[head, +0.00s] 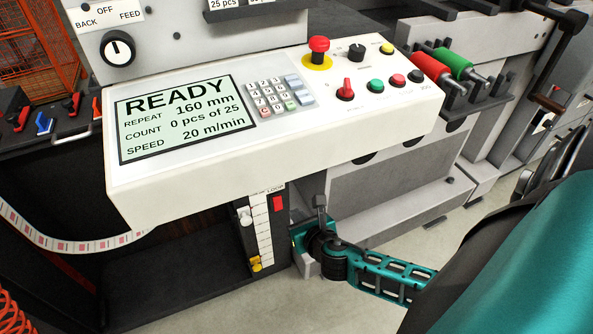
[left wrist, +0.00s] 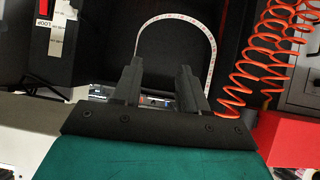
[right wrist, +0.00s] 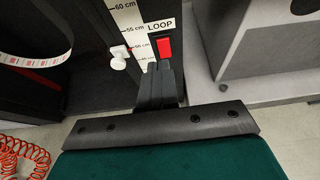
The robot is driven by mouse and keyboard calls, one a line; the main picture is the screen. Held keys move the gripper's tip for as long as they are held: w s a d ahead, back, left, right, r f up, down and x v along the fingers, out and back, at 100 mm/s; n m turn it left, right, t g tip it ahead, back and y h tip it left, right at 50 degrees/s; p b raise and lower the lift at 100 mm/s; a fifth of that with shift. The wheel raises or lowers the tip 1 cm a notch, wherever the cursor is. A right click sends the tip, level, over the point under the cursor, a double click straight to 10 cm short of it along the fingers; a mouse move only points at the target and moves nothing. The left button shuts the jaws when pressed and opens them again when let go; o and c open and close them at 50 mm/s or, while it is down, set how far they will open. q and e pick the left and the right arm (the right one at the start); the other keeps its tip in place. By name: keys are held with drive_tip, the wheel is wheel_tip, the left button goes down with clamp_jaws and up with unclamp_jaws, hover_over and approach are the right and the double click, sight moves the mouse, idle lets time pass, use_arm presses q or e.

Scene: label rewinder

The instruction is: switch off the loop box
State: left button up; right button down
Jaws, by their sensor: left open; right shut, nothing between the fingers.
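The loop box is the dark, open-fronted compartment (head: 190,282) under the white control panel. Its front post carries a cm scale, a LOOP label (right wrist: 160,27) and a red switch (head: 278,203). The red switch also shows in the right wrist view (right wrist: 165,47); whether it is on or off cannot be told. My right gripper (right wrist: 160,68) is shut and empty, its tips just below the switch in that view; contact cannot be told. My left gripper (left wrist: 160,70) is open and empty, facing the dark box interior with the label web loop (left wrist: 180,18) beyond. It is not visible in the head view.
A white knob (right wrist: 118,57) sits beside the scale, left of the switch. A yellow knob (head: 256,264) sits lower on the post. The control panel (head: 400,115) overhangs the post. Orange coiled hose (left wrist: 262,60) hangs near my left gripper. Grey floor lies right of the post.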

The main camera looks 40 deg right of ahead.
use_arm(q)
drive_tip(key=s+a+r+y+p, duration=0.1)
drive_tip(key=a+r+p, duration=0.2)
drive_tip(key=r+p, duration=0.3)
drive_tip(key=p, duration=0.4)
drive_tip(key=shift+s+r+p, duration=0.25)
drive_tip(key=shift+p, duration=0.15)
use_arm(e)
drive_tip(key=s+a+r+m+y, duration=0.2)
drive_tip(key=s+a+r+m, duration=0.3)
drive_tip(key=m, duration=1)
drive_tip(key=s+a+r+m+g+y, duration=0.1)
drive_tip(key=s+a+r+m, duration=0.4)
drive_tip(key=m, duration=1)
wheel_tip(320, 180, up, 2)
drive_tip(key=shift+s+a+r+m+y, duration=0.15)
drive_tip(key=shift+a+m+y, duration=0.25)
drive_tip(key=shift+a+y, duration=0.65)
use_arm(q)
drive_tip(key=shift+s+d, duration=0.1)
use_arm(e)
drive_tip(key=shift+a, duration=0.15)
